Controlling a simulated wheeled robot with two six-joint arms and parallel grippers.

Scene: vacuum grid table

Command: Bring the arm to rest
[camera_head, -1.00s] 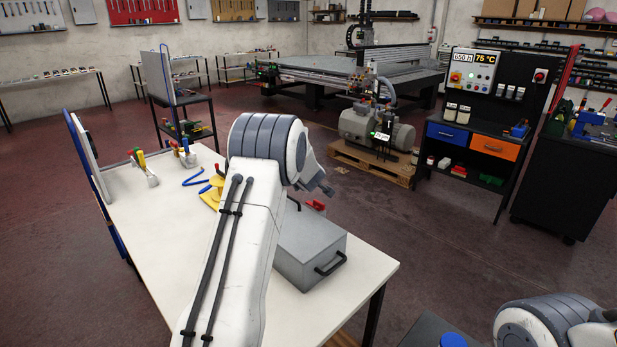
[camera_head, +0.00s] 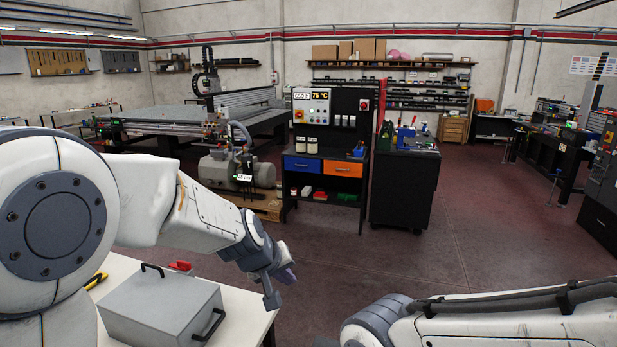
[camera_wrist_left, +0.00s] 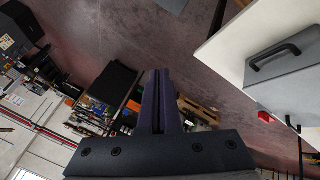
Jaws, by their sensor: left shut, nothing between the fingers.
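My left arm comes in from the left in the head view, and its gripper (camera_head: 284,276) hangs past the right edge of the white table, above the floor. In the left wrist view the dark fingers of the left gripper (camera_wrist_left: 158,74) are together, with nothing between them. My right arm (camera_head: 490,320) shows at the bottom right of the head view; its gripper is out of the picture.
A grey metal box (camera_head: 160,308) with black handles stands on the white table (camera_head: 247,307), left of the left gripper. A black cabinet with blue and orange drawers (camera_head: 342,170) stands ahead. The floor (camera_head: 420,255) between is clear.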

